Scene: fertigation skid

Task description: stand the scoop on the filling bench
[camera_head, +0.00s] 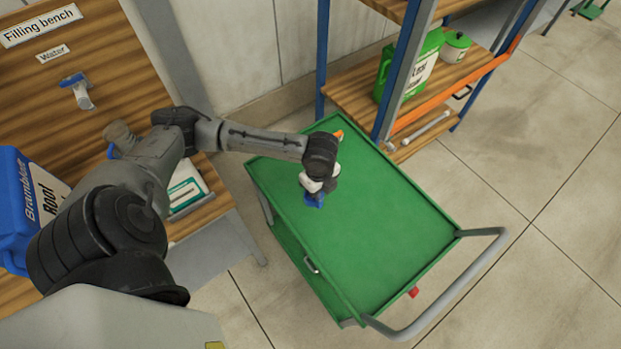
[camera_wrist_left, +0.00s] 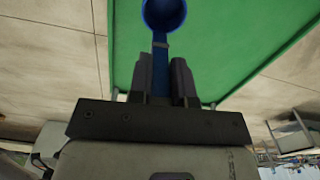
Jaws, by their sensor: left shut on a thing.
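The scoop is blue, with a round bowl and a straight handle. In the left wrist view the scoop (camera_wrist_left: 165,14) has its handle between the two fingers of my left gripper (camera_wrist_left: 160,75), which is shut on it. The bowl sticks out beyond the fingertips. In the head view my left gripper (camera_head: 318,184) is over the green cart, with a blue part of the scoop (camera_head: 314,200) showing below it; the rest is hidden. I cannot tell the height above the cart top. The wooden filling bench (camera_head: 110,60) is at the left, with its name sign. My right gripper is not in view.
The green cart (camera_head: 390,225) is otherwise mostly clear, with a small orange thing (camera_head: 339,133) at its far edge. On the bench are a blue jug (camera_head: 12,200), a blue-and-grey fitting (camera_head: 77,90) and a white-and-green item (camera_head: 186,188). A shelf (camera_head: 355,95) holds green containers.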

